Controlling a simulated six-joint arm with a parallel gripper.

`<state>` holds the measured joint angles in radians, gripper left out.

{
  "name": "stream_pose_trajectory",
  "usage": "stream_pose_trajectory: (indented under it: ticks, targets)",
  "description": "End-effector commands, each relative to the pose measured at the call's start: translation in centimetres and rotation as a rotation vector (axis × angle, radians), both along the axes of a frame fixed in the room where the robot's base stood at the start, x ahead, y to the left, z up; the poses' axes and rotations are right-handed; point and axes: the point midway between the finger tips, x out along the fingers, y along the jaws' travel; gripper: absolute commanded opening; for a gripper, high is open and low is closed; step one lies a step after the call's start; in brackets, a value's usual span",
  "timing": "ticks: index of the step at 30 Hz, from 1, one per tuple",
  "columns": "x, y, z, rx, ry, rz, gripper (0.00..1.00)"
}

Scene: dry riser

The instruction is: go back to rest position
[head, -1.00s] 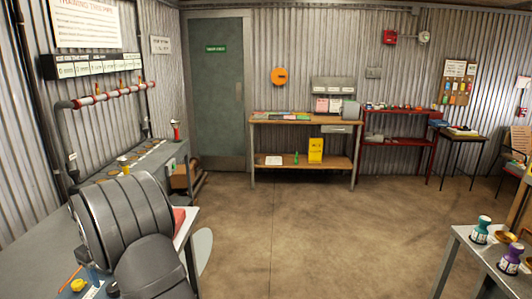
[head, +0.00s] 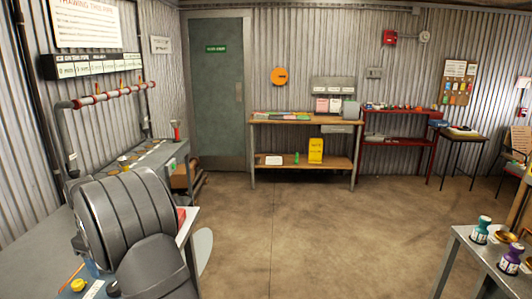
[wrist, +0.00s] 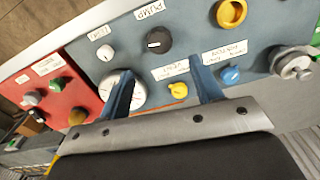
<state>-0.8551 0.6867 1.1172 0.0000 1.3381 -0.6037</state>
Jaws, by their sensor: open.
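My gripper (wrist: 163,72) shows in the wrist view with its two blue fingers apart and nothing between them. Beyond the fingers is a grey control panel (wrist: 195,50). A black knob (wrist: 159,41) sits on it above the gap, and a small yellow knob (wrist: 177,90) shows between the fingers. A blue knob (wrist: 230,75) is just right of the right finger. A white round dial (wrist: 130,92) is partly hidden behind the left finger. I cannot tell from this view how far the fingers are from the panel. In the head view my arm fills the lower left and my gripper is out of sight.
A red panel (wrist: 62,90) with knobs adjoins the grey one. In the head view a grey bench (head: 150,156) with a red pipe (head: 105,92) above it runs along the left wall. A table (head: 460,250) with bottles stands at lower right. The middle floor (head: 300,230) is clear.

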Motion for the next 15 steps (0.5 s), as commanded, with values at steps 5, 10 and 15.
stream_pose_trajectory:
  ticks: [5,10,15]
  targets:
    - [0.0,0.0,3.8,0.004,-0.003,-0.001,0.59]
    - [0.0,0.0,7.2,0.004,-0.003,-0.001,0.59]
    - [1.2,-1.9,8.4,-0.001,-0.013,-0.049,0.59]
